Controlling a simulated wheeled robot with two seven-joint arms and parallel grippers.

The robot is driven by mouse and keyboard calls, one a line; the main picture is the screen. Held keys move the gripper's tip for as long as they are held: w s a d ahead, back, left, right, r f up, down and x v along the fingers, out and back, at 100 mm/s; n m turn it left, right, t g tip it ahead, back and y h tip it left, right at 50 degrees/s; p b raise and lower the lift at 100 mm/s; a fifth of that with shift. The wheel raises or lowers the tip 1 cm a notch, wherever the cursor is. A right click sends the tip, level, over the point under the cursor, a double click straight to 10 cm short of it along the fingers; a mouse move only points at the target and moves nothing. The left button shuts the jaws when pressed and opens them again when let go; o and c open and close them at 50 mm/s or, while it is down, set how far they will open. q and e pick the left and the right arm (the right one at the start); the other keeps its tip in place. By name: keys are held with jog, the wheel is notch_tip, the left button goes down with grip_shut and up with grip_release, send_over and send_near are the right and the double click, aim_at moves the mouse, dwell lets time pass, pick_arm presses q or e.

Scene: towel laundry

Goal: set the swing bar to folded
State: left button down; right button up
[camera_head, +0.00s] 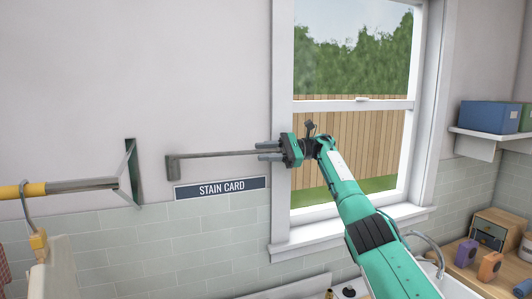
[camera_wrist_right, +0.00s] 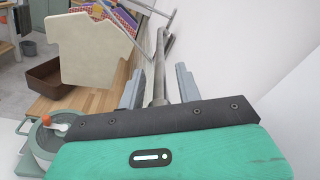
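A thin grey bar (camera_head: 215,154), which I take for the swing bar, runs nearly level in front of the wall, from a grey end block (camera_head: 172,167) on the left to my right gripper. My right gripper (camera_head: 262,151) is in front of the window's left frame, fingers pointing left. In the right wrist view the bar (camera_wrist_right: 158,80) lies between the two fingers, with a gap on each side, so the gripper is open around it. The bar's near end is hidden by the gripper. My left gripper is not in view.
A "STAIN CARD" sign (camera_head: 222,188) is just below the bar. Left of it, a wall bracket (camera_head: 131,174) carries a yellow-ended rod (camera_head: 22,190). A window and a shelf with a blue box (camera_head: 488,114) are right. The wrist view shows a cream shirt-shaped board (camera_wrist_right: 85,50) and brown bin (camera_wrist_right: 50,77).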

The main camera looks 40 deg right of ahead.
jog(key=shift+s+d+f+b, duration=0.1)
jog(key=shift+s+d+b, duration=0.05)
jog(key=shift+d+b, duration=0.25)
jog(key=p+v, duration=0.1)
jog(key=v, duration=0.5)
jog(key=shift+s+d, duration=0.15)
jog(key=shift+d, duration=0.1)
jog(key=shift+c, duration=0.2)
